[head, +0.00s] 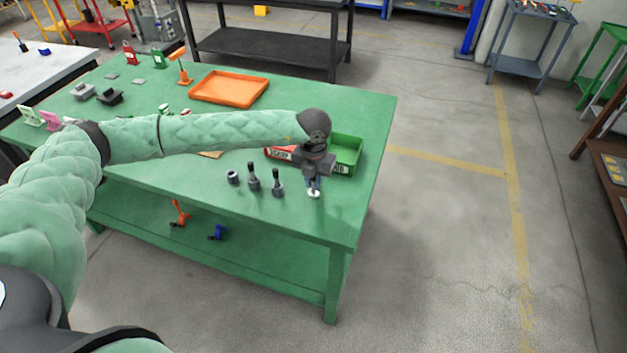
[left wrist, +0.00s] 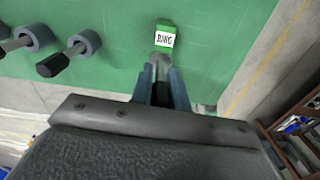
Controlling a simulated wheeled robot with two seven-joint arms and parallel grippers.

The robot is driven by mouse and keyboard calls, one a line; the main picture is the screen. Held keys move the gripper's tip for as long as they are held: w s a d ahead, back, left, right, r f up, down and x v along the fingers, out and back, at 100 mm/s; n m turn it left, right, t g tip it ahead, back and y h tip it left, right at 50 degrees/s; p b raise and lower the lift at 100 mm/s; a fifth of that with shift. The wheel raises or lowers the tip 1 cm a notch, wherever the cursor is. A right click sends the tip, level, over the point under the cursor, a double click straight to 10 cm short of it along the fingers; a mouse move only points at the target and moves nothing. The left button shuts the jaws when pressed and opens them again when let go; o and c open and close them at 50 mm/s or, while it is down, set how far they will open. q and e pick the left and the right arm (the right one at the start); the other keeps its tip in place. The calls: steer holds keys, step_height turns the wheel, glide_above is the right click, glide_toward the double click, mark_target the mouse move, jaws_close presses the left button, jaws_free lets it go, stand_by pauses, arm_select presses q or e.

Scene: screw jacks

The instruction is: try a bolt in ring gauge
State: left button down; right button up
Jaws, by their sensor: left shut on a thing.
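My left gripper (head: 314,186) points down over the right front part of the green table. In the left wrist view, its fingers (left wrist: 162,88) are shut on a grey bolt (left wrist: 160,58), mostly hidden between them. A small green block with a white label (left wrist: 166,38) is just beyond the held bolt; its lettering looks like "RING". I cannot tell whether the bolt touches it. Two dark bolts with thick grey heads (head: 252,182) (head: 277,186) stand head down to the left of the gripper. A short grey collar-like piece (head: 233,177) stands beside them. My right gripper is out of view.
A green bin (head: 347,148) and a partly hidden red bin (head: 276,152) stand behind the gripper. An orange tray (head: 229,88) lies farther back. The green table's (head: 369,120) right edge is close to the gripper, with open floor beyond.

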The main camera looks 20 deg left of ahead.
arm_select(q)
steer(key=shift+f+b, duration=0.5)
steer(key=shift+f, duration=0.15)
steer(key=shift+r, duration=0.2)
stand_by(0.6)
steer(key=shift+r+p, duration=0.5)
steer(key=shift+r, duration=2.6)
